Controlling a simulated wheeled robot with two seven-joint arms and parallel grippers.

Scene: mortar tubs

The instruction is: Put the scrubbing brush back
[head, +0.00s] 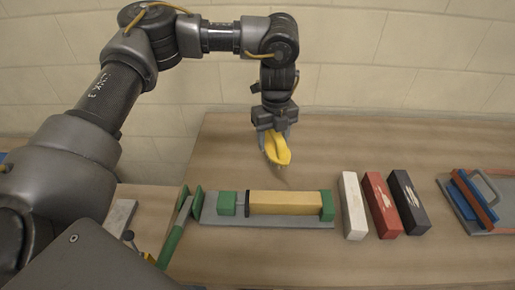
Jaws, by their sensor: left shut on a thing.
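My left gripper (275,143) reaches in from the left and points down over the far middle of the bench. It is shut on a yellow, rounded object, which looks like the scrubbing brush (278,150). The brush hangs tilted, and it seems to be just above the wood, with a faint shadow below it. Its bristles cannot be made out. My right gripper is not in view.
A grey holder (290,220) with a yellow block between green ends lies in front of the brush. White (353,205), red (382,205) and black (409,202) blocks stand right of it. A grey tray (503,212) with blue and red pieces sits far right. The wood behind the blocks is clear.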

